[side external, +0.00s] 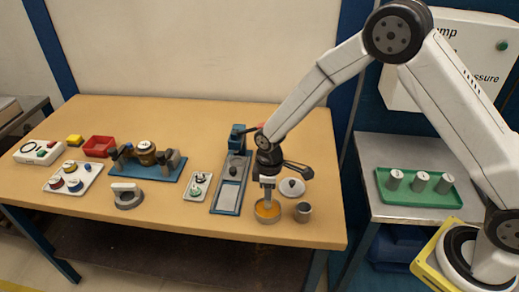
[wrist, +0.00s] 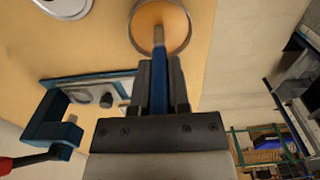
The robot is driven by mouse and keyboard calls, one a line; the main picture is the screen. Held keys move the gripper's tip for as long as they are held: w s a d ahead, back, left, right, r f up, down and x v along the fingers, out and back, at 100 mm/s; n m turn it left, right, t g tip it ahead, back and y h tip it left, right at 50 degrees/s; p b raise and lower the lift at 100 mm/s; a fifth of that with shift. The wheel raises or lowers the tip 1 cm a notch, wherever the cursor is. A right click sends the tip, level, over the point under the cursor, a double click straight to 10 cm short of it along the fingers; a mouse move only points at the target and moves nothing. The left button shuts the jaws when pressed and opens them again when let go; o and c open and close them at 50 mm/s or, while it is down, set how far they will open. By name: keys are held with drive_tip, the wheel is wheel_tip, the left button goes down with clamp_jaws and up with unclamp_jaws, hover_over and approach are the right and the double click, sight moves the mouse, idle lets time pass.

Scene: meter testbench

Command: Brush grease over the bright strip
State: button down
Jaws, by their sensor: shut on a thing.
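My gripper (side external: 268,178) is shut on a brush and points down over the grease pot (side external: 267,217) near the table's front right. In the wrist view the jaws (wrist: 160,90) close around the brush's blue handle (wrist: 158,85). The brush's far end reaches over or into the pot of orange grease (wrist: 175,18); I cannot tell whether it touches the grease. The bright strip (side external: 229,196) appears to be the pale plate on a blue-edged fixture left of the pot. That fixture (wrist: 88,82) is partly visible left of the jaws in the wrist view.
A grey cup (side external: 303,212) and a round white lid (side external: 292,187) stand close right of the pot. A blue vise (side external: 237,137) with a red handle sits behind the strip. A small white tray (side external: 197,187) lies left of the fixture. Bare table lies in front.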

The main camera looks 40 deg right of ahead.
drive_tip(key=shift+f, duration=0.4)
idle(1.4)
drive_tip(key=shift+r, duration=0.1)
drive_tip(key=shift+r, duration=3.5)
drive_tip(key=shift+s+d+r+m, duration=0.15)
drive_tip(key=shift+d+m, duration=0.15)
drive_tip(key=shift+d, duration=0.15)
drive_tip(key=s+d+r+m, duration=0.3)
drive_tip(key=s+d+m, duration=0.1)
drive_tip(key=d+m, duration=0.4)
drive_tip(key=shift+s+d+r, duration=0.15)
drive_tip(key=shift+s+d, duration=0.2)
drive_tip(key=shift+d, duration=0.5)
